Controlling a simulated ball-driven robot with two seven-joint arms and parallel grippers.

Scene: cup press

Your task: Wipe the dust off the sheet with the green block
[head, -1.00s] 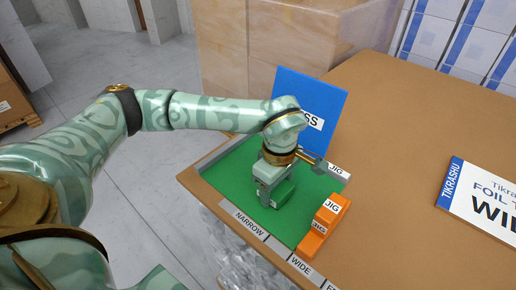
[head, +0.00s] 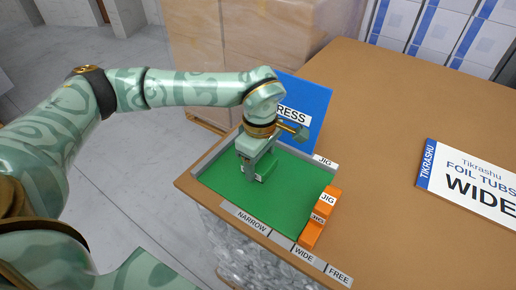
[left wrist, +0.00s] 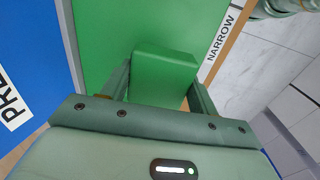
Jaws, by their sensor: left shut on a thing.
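The green sheet (head: 285,212) lies flat in a grey-edged frame on the brown table. I see no dust on it in either view. The green block (head: 267,168) is at the sheet's upper left part, close to the blue PRESS panel. My left gripper (head: 257,176) points down over the sheet and is shut on the block, partly hiding it. In the left wrist view the block (left wrist: 165,70) sits between the two fingers, over the sheet (left wrist: 105,30). Whether the block touches the sheet I cannot tell. My right gripper is out of view.
The blue PRESS panel (head: 307,105) stands upright at the sheet's far edge. An orange stepped JIG block (head: 320,218) stands at its right edge. NARROW, WIDE and FREE labels line the front. A TIKRASHU sign (head: 470,183) lies right; the table between is clear.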

